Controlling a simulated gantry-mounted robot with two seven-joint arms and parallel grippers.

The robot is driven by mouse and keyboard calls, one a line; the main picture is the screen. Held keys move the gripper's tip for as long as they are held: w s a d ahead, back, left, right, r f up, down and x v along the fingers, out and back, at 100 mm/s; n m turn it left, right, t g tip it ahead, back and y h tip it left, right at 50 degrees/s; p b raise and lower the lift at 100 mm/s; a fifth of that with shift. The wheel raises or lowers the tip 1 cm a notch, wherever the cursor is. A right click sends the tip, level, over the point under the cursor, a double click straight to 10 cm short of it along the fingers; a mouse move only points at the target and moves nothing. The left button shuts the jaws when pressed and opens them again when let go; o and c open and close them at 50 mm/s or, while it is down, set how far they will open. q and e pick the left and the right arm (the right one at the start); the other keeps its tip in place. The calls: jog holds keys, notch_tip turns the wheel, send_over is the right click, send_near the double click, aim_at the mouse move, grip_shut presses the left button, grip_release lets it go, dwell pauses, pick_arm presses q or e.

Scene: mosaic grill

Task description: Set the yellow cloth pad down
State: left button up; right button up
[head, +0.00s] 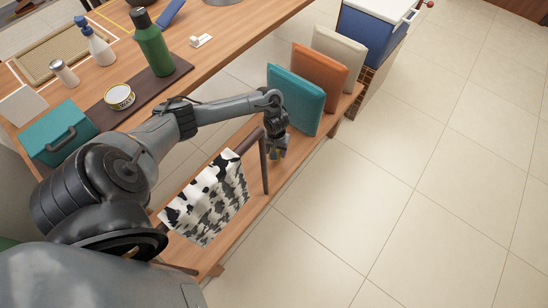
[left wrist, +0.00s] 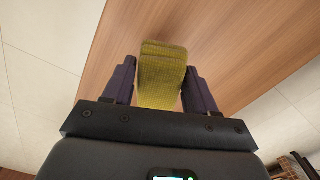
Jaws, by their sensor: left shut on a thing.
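The yellow cloth pad (left wrist: 162,72) is a ribbed, yellow-green block in the left wrist view. My left gripper (left wrist: 161,82) is shut on it, with one dark finger at each side. The pad points toward a wooden surface, and I cannot tell whether it touches it. In the head view my left gripper (head: 278,154) is over the low wooden bench (head: 241,217), between the teal cushion and the cow-print cloth. The pad is small and mostly hidden there. My right gripper is not in view.
Teal (head: 296,98), orange (head: 319,76) and cream (head: 340,50) cushions stand in a row on the bench. A black-and-white cow-print cloth (head: 207,200) hangs from a rail nearer me. The table at left holds a green bottle (head: 153,43) and a teal box (head: 58,133).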

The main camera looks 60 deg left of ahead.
pick_arm(q)
jog(key=shift+s+a+f, duration=0.15)
jog(key=shift+a+f, duration=0.1)
jog(key=shift+a, duration=0.15)
notch_tip(320, 180, down, 4)
jog(key=b, duration=0.3)
jog(key=shift+f, duration=0.1)
jog(key=o, duration=1)
